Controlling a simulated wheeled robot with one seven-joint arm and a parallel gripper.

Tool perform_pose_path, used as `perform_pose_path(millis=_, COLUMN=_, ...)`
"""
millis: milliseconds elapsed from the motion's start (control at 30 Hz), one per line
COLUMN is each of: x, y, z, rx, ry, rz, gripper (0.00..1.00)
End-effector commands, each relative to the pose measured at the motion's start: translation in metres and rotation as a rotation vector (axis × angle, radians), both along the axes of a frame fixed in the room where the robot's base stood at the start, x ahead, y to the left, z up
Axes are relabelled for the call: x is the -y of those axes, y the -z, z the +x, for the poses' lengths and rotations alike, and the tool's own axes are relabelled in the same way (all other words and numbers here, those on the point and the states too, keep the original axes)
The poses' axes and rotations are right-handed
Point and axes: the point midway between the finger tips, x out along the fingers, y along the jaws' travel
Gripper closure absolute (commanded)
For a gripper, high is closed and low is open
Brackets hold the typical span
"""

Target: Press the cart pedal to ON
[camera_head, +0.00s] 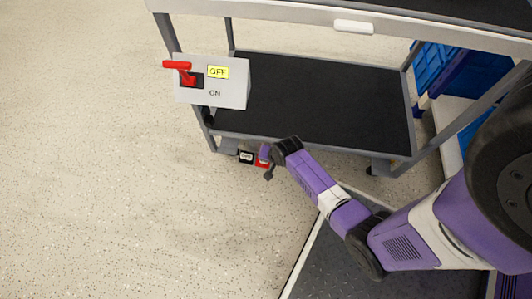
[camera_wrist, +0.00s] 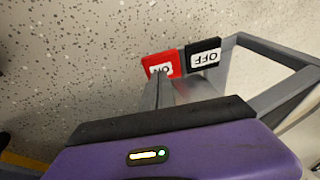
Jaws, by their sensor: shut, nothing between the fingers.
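The cart's pedals sit low at its lower left corner, near the floor. The red ON pedal (camera_head: 262,162) is on the right and the black OFF pedal (camera_head: 246,157) is on the left in the head view. In the wrist view, the red ON pedal (camera_wrist: 160,63) is left of the black OFF pedal (camera_wrist: 203,54). My gripper (camera_head: 268,174) is beside the red pedal in the head view. In the wrist view, my shut, empty gripper (camera_wrist: 160,80) points at the red pedal's lower edge. I cannot tell whether it touches.
The grey cart (camera_head: 310,146) has a black lower shelf. A switch box (camera_head: 235,92) with a red lever (camera_head: 184,72) and OFF and ON labels is at its left corner. Blue bins (camera_head: 432,65) stand behind right. The speckled floor (camera_head: 100,190) at left is clear.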

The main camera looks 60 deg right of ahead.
Motion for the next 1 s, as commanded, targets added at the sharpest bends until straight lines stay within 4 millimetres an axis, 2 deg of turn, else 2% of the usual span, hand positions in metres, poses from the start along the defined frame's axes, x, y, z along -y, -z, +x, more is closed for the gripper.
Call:
perform_pose_path(millis=467, x=0.0017, y=0.0077, z=-0.0035, rx=0.016, ry=-0.002, rz=0.005, gripper=1.0)
perform_pose_path(millis=1000, x=0.0019, y=0.0054, z=-0.0039, rx=0.014, ry=-0.002, rz=0.005, gripper=1.0)
